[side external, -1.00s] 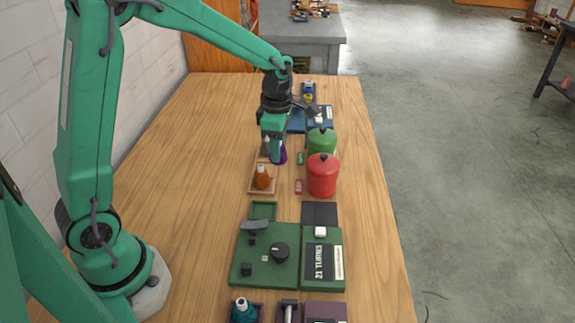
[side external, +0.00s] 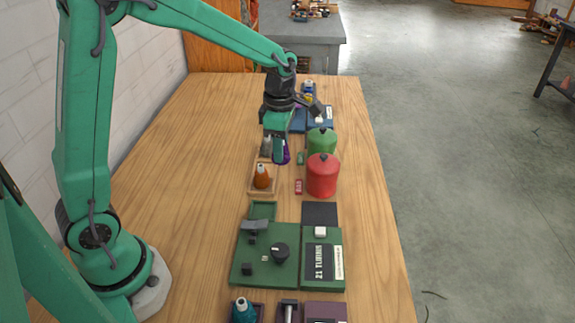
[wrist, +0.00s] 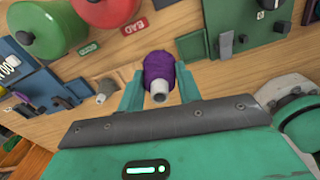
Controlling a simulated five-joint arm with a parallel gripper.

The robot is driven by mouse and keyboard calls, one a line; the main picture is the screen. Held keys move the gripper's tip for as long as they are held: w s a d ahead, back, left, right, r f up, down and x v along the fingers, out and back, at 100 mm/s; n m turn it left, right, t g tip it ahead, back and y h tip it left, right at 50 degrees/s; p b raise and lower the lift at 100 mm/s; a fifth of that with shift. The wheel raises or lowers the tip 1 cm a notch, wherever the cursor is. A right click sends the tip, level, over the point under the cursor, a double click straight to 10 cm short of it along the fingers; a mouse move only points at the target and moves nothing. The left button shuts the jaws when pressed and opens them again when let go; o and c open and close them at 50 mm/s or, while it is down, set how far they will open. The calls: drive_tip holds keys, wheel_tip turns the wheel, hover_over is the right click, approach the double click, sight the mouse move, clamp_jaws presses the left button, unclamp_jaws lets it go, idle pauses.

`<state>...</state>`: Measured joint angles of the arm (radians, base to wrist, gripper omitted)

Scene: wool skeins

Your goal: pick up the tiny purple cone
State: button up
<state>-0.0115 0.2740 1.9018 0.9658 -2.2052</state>
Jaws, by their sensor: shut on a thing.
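The tiny purple cone (wrist: 159,70) sits between the two green fingers of my gripper (wrist: 158,90) in the wrist view, with its pale tip toward the camera. My gripper is shut on it. In the side external view the purple cone (side external: 284,152) shows only partly, behind and beside the fingers of my gripper (side external: 279,152). Whether it is clear of the table cannot be told for sure.
An orange cone (side external: 262,177) stands on a wooden tray (side external: 253,192) in front of my gripper. A green canister (side external: 321,141) and a red canister (side external: 322,176) stand to the right. Green equipment (side external: 268,256) lies nearer the camera. The table's left side is clear.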

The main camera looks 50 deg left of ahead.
drive_tip(key=shift+r, duration=2.4)
